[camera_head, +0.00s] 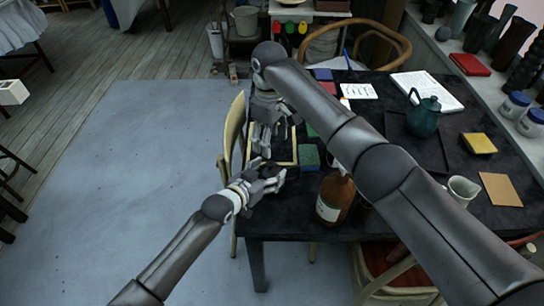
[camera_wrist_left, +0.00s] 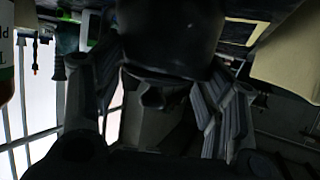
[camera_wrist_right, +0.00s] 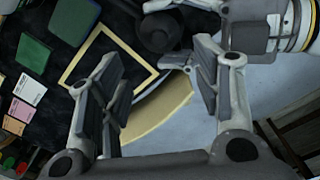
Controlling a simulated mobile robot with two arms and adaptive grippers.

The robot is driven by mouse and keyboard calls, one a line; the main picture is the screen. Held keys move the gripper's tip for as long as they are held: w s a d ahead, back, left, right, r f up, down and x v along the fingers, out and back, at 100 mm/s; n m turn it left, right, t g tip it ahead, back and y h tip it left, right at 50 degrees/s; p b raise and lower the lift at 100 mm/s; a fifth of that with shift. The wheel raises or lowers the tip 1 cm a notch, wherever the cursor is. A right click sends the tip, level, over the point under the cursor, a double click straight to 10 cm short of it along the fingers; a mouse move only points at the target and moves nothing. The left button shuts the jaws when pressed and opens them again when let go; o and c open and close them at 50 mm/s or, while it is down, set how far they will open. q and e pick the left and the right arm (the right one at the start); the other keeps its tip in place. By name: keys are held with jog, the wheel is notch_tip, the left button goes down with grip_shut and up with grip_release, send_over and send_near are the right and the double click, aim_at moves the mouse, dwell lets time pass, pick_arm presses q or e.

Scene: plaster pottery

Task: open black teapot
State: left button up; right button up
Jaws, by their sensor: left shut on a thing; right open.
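The black teapot (camera_head: 268,171) is at the table's left edge, small and partly covered by my left gripper (camera_head: 276,180). In the left wrist view the teapot (camera_wrist_left: 170,38) is a large dark body between the fingers, which are shut on it. In the right wrist view the dark teapot (camera_wrist_right: 158,32) shows at the top, beyond my right fingers; its lid and spout are hard to make out. My right gripper (camera_head: 263,147) is open and empty, just behind the teapot in the head view. Its spread fingers (camera_wrist_right: 155,75) show in its own wrist view.
A yellow frame (camera_wrist_right: 97,39) and a green block (camera_head: 308,157) lie on the dark table near the grippers. A brown bottle (camera_head: 335,197) stands near the front edge. A teal teapot (camera_head: 424,115) sits on a black tray (camera_head: 398,129). A wooden chair (camera_head: 234,125) stands left.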

aim_at(271, 164)
pick_arm(q)
jog(key=shift+f, duration=0.1)
pick_arm(e)
jog(key=shift+m, duration=0.6)
notch_tip(271, 164, down, 10)
jog(key=shift+f, duration=0.1)
jog(key=c, duration=1.1)
pick_arm(q)
jog(key=shift+s, duration=0.1)
pick_arm(e)
jog(key=shift+s+d, duration=0.1)
grip_shut()
jog(key=shift+r, duration=0.3)
pick_arm(q)
jog(key=shift+f, duration=0.1)
pick_arm(e)
jog(key=shift+r, duration=0.95)
